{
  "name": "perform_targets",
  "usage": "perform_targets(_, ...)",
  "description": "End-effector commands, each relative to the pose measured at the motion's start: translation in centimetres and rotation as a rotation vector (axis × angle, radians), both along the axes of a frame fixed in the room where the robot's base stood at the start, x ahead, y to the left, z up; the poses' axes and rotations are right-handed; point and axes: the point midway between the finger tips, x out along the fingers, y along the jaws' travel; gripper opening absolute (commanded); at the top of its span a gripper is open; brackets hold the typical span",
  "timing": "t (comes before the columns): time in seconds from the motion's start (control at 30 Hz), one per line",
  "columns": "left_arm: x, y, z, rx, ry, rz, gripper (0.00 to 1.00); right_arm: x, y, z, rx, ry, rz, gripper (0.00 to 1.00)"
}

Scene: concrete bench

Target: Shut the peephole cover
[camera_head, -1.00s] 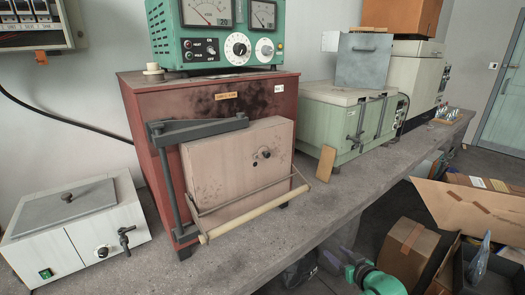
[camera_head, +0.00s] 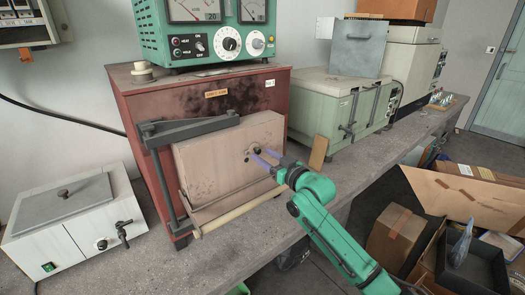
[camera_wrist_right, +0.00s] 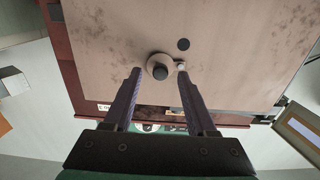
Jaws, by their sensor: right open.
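The peephole cover (camera_wrist_right: 154,62) is a small pale disc with a dark knob on the front of the pinkish furnace door (camera_head: 220,160). A small pin (camera_wrist_right: 181,65) sits beside the disc. The dark round peephole (camera_wrist_right: 183,44) shows uncovered, apart from the disc. My right gripper (camera_head: 262,155) is at the door front, fingers pointing at it. In the wrist view the open fingertips (camera_wrist_right: 158,72) stand on either side of the cover's knob; I cannot tell whether they touch. My left gripper is not in view.
A pale handle bar (camera_head: 238,212) runs along the door's lower front. A grey arm (camera_head: 190,130) crosses its top. A white box with a lid (camera_head: 65,215) stands left, and a wooden block (camera_head: 318,152) right. Cardboard boxes (camera_head: 395,235) lie on the floor.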

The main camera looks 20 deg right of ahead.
Motion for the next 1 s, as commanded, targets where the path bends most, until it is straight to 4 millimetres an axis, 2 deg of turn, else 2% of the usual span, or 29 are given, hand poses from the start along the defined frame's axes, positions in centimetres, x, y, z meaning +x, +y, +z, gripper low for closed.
perform_targets(0.1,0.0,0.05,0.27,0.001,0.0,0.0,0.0,1.05,0.47,0.12,0.001,-0.002,0.001,0.57)
perform_targets(0.37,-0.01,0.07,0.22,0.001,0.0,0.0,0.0,1.23,0.55,-0.09,0.0,0.0,0.001,0.57)
perform_targets(0.5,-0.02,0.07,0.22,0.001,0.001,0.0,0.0,1.22,0.53,-0.08,-0.001,0.0,0.0,0.04)
perform_targets(0.53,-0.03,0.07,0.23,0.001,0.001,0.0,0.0,1.22,0.53,-0.08,-0.001,0.0,0.0,0.0)
perform_targets(1.0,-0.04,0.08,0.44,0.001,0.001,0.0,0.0,1.21,0.49,-0.21,0.063,0.025,0.0,0.0)
